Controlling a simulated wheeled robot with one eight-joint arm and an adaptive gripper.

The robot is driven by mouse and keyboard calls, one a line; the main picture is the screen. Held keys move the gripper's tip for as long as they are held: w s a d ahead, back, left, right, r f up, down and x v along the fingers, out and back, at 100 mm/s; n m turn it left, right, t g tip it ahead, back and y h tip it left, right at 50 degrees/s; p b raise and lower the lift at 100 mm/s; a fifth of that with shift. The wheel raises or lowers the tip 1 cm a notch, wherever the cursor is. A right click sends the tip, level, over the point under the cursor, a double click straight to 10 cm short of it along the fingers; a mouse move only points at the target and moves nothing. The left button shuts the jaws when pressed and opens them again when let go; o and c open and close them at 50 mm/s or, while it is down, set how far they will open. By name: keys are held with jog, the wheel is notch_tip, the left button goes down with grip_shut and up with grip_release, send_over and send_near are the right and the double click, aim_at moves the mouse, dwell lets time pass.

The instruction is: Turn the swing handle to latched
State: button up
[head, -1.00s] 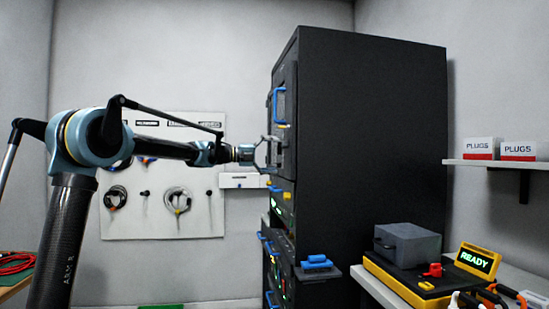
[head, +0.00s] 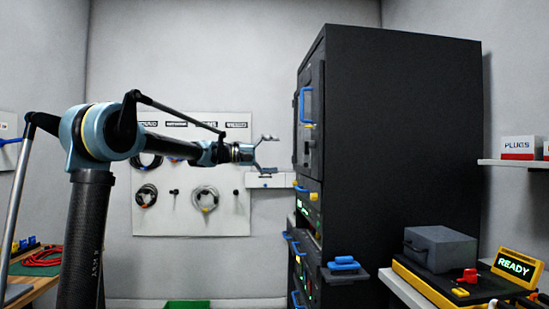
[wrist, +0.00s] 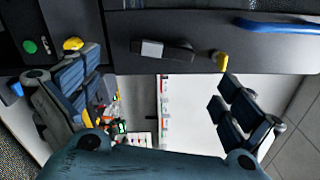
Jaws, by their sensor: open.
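The dark swing handle (wrist: 165,49), with a light grey block at one end, shows in the wrist view on the black cabinet door (wrist: 200,25). It lies nearly parallel to the long blue bar handle (wrist: 278,25). A yellow piece (wrist: 222,62) sits at the door's edge near it. My gripper (head: 269,154) is open and empty, left of the door with a gap between. In the wrist view its fingers (wrist: 158,105) are spread wide, apart from the handle.
The tall black cabinet (head: 400,140) stands at the right. Below the door, blue-handled units and a small ledge with a blue item (head: 343,263) stick out. A pegboard (head: 185,215) with cables hangs behind my arm. A side bench holds a grey box (head: 440,248).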

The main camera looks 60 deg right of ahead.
jog(key=c, duration=0.8)
jog(key=shift+m, duration=0.5)
jog(key=c, duration=0.5)
jog(key=m, duration=0.2)
jog(key=shift+s+d+m+h, duration=0.1)
jog(key=shift+d+m+h, duration=0.1)
jog(key=shift+m+h, duration=0.15)
jog(key=c, duration=0.9)
jog(key=shift+m+t+h, duration=0.25)
jog(key=shift+m+t, duration=0.25)
jog(key=shift+m, duration=0.25)
grip_shut()
jog(key=s+d+m+t+h, duration=0.2)
jog(key=d+m+t+h, duration=0.55)
jog(key=m, duration=1.65)
jog(key=shift+s+a+f+g+y, duration=0.2)
jog(key=shift+s+y, duration=0.15)
jog(key=shift+s, duration=0.2)
jog(key=shift+s+a+f+g+y, duration=0.1)
jog(key=shift+s+f+g+y, duration=0.2)
jog(key=shift+s, duration=0.25)
jog(key=shift+s+a+f+g+y, duration=0.1)
jog(key=shift+s+g+y, duration=0.05)
jog(key=shift+s+y, duration=0.35)
